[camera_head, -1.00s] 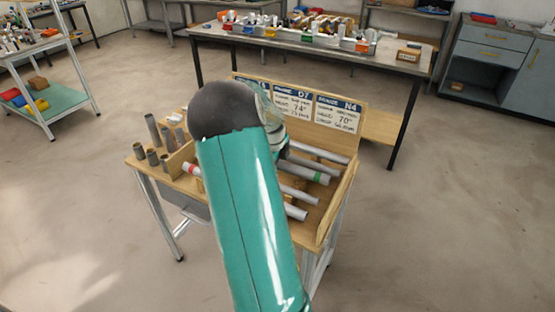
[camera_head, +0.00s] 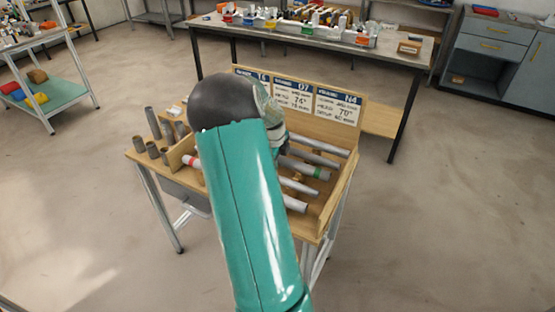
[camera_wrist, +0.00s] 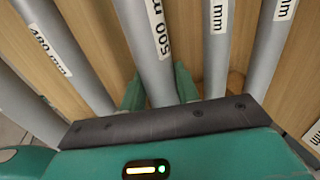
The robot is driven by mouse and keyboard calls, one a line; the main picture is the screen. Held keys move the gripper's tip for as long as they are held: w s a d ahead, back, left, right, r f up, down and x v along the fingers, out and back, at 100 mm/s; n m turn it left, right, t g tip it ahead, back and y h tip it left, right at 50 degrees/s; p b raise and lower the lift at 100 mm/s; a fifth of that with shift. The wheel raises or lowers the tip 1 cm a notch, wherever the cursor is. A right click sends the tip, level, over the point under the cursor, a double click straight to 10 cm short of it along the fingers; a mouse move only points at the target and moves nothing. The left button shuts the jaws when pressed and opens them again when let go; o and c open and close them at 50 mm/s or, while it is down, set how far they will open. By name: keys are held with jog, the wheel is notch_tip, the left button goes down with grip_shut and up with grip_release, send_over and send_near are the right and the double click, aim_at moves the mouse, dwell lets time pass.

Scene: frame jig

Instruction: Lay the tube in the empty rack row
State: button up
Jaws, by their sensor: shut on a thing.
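In the wrist view my gripper (camera_wrist: 158,80) is shut on a grey tube (camera_wrist: 150,35) labelled 500 mm, with one green finger on each side of it. Another tube (camera_wrist: 55,55), labelled 480 mm, lies to its left, and more tubes lie on both sides over light wood. In the head view several tubes lie across the wooden rack (camera_head: 350,190) on the bench. One tube end (camera_head: 315,172) has a green band, and a red band (camera_head: 190,161) shows at the left. My arm hides my gripper and the middle of the rack there. I cannot tell whether the held tube touches the rack.
Short upright tubes (camera_head: 152,150) stand at the bench's left side. A board with printed signs (camera_head: 292,92) rises along the rack's back. A long table (camera_head: 310,40) with bins stands behind, and a trolley (camera_head: 60,98) stands at the left. Open floor surrounds the bench.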

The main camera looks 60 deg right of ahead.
jog(key=shift+f, duration=0.1)
jog(key=o, duration=1.1)
jog(key=shift+c, duration=0.2)
jog(key=v, duration=1.3)
jog(key=shift+r, duration=0.4)
jog(key=shift+a, duration=0.1)
